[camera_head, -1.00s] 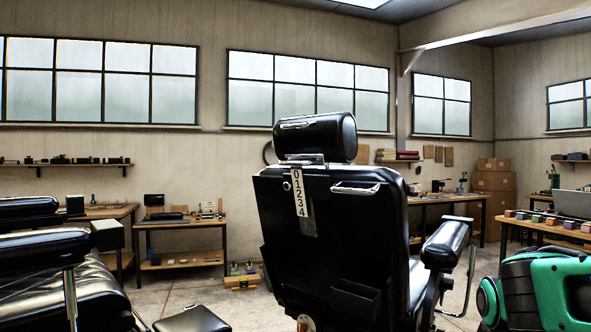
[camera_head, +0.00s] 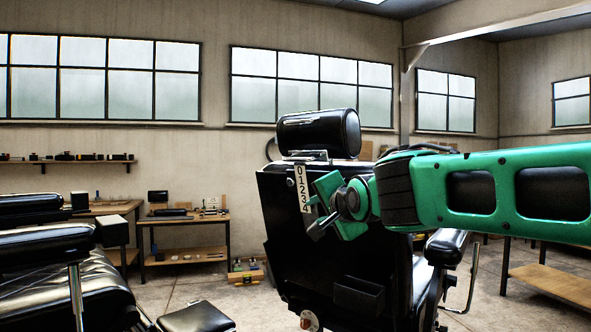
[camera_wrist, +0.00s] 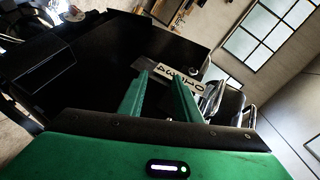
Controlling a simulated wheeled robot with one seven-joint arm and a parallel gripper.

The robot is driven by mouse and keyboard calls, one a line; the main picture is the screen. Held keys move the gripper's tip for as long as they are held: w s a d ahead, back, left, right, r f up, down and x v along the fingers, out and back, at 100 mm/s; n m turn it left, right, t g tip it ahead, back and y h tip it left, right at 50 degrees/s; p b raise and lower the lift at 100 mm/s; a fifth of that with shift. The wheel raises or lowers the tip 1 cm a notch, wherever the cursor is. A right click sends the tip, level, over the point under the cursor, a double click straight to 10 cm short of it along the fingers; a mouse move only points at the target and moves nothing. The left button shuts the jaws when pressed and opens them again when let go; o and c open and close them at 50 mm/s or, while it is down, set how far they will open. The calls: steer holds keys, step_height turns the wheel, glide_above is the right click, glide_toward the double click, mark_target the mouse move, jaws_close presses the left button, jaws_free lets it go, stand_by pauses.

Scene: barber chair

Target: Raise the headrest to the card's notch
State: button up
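The black headrest (camera_head: 318,134) sits on top of the barber chair's back (camera_head: 275,215), seen from behind. Below it hangs a pale strip (camera_head: 303,188) numbered 0 to 4, with 0 at the top. My gripper (camera_head: 314,214) is behind the chair back, near the strip's lower end. In the wrist view my gripper (camera_wrist: 157,76) has its two green fingers apart, with nothing held between them. The strip (camera_wrist: 172,68) shows just beyond the fingertips there. Whether they touch the chair is unclear. My arm hides the back's upper right handle. I cannot make out a card.
A black pocket (camera_head: 358,297) is on the lower chair back. An armrest (camera_head: 445,247) stands at right. Another black chair (camera_head: 55,260) is at left. Workbenches (camera_head: 185,221) line the far wall.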

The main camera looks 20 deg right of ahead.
mark_target(299, 161)
step_height(299, 161, up, 12)
steer(key=w+a+m+t, duration=0.2)
steer(key=m+t, duration=0.1)
steer(key=m, duration=0.1)
steer(key=w, duration=1)
steer(key=shift+w+d+f, duration=0.1)
steer(key=shift+w+d, duration=0.05)
steer(key=shift+w, duration=0.15)
jaws_close()
